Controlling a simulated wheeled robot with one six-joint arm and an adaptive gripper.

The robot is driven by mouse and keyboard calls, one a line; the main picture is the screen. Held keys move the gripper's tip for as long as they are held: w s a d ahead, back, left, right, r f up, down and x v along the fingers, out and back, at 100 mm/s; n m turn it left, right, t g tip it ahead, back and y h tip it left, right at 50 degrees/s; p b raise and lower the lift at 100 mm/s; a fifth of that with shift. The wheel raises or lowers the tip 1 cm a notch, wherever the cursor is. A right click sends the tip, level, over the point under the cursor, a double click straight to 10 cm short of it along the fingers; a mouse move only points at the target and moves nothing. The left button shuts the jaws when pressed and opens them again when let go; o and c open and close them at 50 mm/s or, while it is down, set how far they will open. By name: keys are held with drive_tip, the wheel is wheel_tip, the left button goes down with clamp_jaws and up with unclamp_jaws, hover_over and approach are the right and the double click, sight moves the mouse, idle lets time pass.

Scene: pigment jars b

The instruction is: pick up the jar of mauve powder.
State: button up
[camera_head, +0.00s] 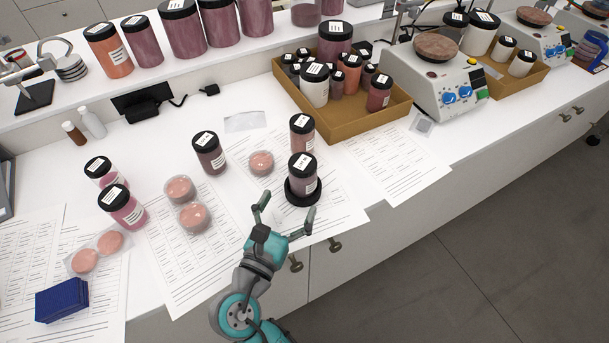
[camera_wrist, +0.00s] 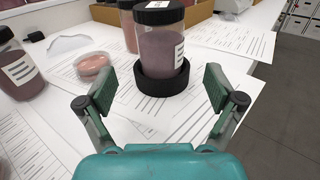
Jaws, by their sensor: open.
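A clear jar of mauve powder (camera_head: 305,186) with a black lid and white labels stands upright in a low black round holder (camera_head: 303,199) near the bench's front edge. In the wrist view the jar (camera_wrist: 161,50) is straight ahead, its lid at the top edge of the picture, its foot inside the holder (camera_wrist: 162,84). My gripper (camera_head: 288,208) is open and empty, just on the near side of the jar. In the wrist view its two fingers (camera_wrist: 159,90) are spread to either side of the holder, and I see no contact with it.
A pinkish-brown jar (camera_head: 302,134) stands close behind. A darker plum jar (camera_head: 210,158) stands to the left, with a petri dish (camera_head: 261,163) between. Two pink jars, one nearer (camera_head: 127,212), stand further left. A cardboard tray (camera_head: 362,122) of jars lies behind. Printed sheets cover the bench.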

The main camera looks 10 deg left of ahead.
sight(298, 189)
drive_tip(key=shift+f+x, duration=0.1)
drive_tip(key=shift+x, duration=1.8)
drive_tip(key=shift+f+x, duration=0.15)
drive_tip(key=shift+x, duration=1.75)
drive_tip(key=shift+d, duration=0.1)
drive_tip(key=c, duration=1.4)
